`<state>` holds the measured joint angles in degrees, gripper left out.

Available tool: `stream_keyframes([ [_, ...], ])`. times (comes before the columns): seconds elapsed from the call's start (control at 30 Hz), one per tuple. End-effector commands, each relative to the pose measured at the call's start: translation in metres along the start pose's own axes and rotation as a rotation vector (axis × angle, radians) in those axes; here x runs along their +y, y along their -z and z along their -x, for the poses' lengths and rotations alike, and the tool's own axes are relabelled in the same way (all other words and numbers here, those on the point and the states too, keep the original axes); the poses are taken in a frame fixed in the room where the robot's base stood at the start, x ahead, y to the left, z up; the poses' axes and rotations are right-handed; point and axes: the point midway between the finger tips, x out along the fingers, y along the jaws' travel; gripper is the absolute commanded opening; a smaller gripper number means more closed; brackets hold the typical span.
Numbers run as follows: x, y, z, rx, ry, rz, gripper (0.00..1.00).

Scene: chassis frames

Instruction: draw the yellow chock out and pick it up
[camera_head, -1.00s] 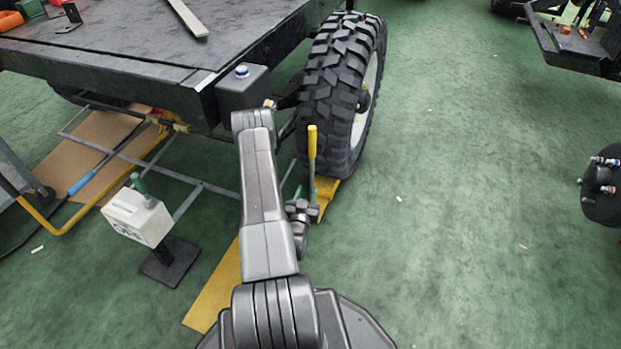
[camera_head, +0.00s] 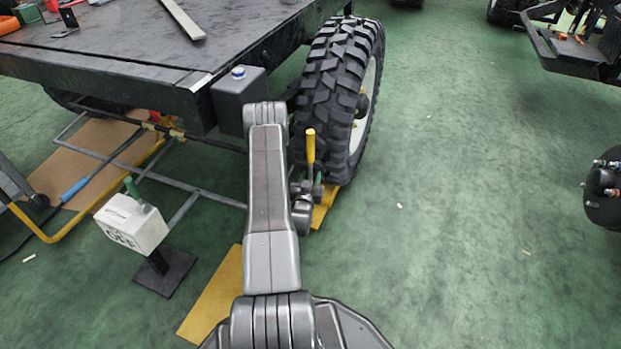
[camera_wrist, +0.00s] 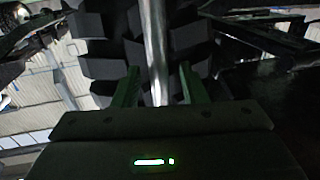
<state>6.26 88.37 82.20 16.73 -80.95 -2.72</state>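An upright rod with a yellow grip (camera_head: 311,146) stands close in front of the big black tyre (camera_head: 335,95). Yellow shows on the floor at the tyre's foot (camera_head: 324,208); I cannot tell whether it is the chock's body or a floor strip, as my arm hides much of it. My gripper is at the rod, mostly hidden behind my arm in the head view. In the wrist view, my gripper (camera_wrist: 160,84) has two green fingers apart, one on each side of the metal rod (camera_wrist: 155,45), with gaps visible. The tyre tread is behind the rod.
A dark flatbed (camera_head: 130,65) with a grey corner box (camera_head: 240,98) overhangs left of the tyre. A white box on a stand (camera_head: 131,224) and a metal frame are at the left. Green floor (camera_head: 450,230) is open to the right.

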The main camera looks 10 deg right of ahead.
Motion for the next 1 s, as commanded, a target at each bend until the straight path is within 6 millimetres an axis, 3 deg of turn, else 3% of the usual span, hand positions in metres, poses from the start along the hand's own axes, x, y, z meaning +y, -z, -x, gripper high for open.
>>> stream_keyframes([
  [0.03, 0.000, 0.000, 0.000, 0.000, 0.000, 0.000, 0.29],
  [0.2, 0.000, 0.000, 0.000, 0.000, 0.000, 0.000, 0.00],
  [0.47, 0.000, 0.000, 0.001, 0.000, 0.000, 0.000, 0.00],
  [1.0, -0.006, -0.001, 0.032, -0.002, 0.000, 0.000, 0.00],
])
